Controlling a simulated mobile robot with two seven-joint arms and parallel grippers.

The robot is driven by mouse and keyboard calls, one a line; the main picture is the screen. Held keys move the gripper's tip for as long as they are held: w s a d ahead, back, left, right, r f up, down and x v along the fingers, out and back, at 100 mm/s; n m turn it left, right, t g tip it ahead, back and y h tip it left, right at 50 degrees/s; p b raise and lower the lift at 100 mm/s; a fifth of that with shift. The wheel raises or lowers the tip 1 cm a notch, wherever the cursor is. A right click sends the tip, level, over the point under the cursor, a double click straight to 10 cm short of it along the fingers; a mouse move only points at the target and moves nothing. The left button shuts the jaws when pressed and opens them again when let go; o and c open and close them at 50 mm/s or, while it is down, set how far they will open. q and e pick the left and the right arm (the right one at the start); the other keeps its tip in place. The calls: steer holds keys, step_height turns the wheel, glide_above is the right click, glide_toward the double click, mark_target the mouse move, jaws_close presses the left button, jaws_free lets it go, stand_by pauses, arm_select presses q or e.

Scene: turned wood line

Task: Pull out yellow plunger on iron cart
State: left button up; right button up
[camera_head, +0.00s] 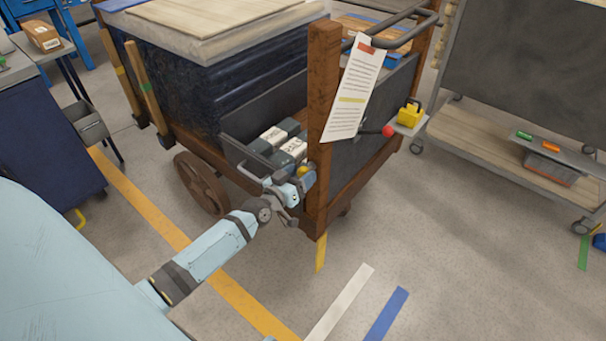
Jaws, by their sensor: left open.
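The rust-brown iron cart (321,85) stands in the middle, with a wheel (201,183) at its left. A small round yellow knob, which looks like the plunger (303,171), shows low beside the cart's near corner post. My left gripper (299,183) is open at this knob, and its fingers partly hide it. I cannot tell whether they touch it. My right gripper is out of view.
A grey bin (236,151) on the cart holds several boxes. A paper sheet (355,90) hangs by the post. A red ball knob (388,131) and a yellow block (410,113) are at the cart's right. A wheeled rack (500,146) stands right; the front floor is clear.

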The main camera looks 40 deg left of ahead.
arm_select(q)
steer(key=shift+w, duration=0.65)
steer(key=shift+d, duration=0.1)
